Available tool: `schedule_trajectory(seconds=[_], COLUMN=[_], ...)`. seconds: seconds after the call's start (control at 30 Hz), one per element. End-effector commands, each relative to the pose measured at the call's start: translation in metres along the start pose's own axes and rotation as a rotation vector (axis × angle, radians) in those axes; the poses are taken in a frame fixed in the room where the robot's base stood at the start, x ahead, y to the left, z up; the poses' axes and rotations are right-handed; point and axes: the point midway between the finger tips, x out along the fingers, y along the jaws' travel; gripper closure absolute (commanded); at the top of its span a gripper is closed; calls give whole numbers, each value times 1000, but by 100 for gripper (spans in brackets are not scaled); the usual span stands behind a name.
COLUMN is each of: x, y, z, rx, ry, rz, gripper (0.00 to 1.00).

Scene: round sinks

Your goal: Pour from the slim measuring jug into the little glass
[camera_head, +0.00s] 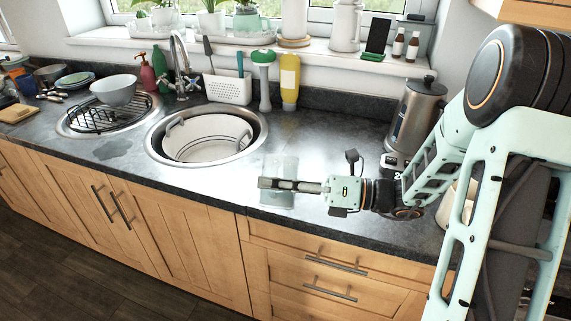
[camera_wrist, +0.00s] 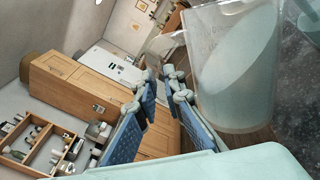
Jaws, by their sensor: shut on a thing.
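The slim measuring jug (camera_wrist: 235,85) is clear, with a pale green content, and fills the right of the wrist view. Its handle (camera_wrist: 165,42) reaches left toward the fingers. In the head view the jug (camera_head: 281,199) is a faint, see-through shape at the front of the worktop, partly behind my gripper (camera_head: 268,184). My gripper is shut on the jug, at its handle side, with its blue finger pads showing in the wrist view (camera_wrist: 160,88). I cannot tell whether the jug's base touches the worktop. I cannot clearly make out the little glass; a clear edge shows at the wrist view's upper right.
A round sink (camera_head: 157,158) with a white tub (camera_head: 208,138) lies left of my gripper. A steel kettle (camera_head: 417,110) stands at the back right. A yellow bottle (camera_head: 289,80) and white caddy (camera_head: 228,88) stand behind. The dark worktop (camera_head: 330,130) behind my gripper is clear.

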Motion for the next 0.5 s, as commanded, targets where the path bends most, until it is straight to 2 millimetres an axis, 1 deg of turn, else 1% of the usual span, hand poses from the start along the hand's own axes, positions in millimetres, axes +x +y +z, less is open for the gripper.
schedule_trajectory(seconds=[0.4, 0.47, 0.5], x=[0, 0, 0], y=[1, 1, 2], z=[2, -3, -8], rx=[19, -34, -88], ry=[-1, -2, -2], rz=[2, 2, 1], gripper=[100, 100, 100])
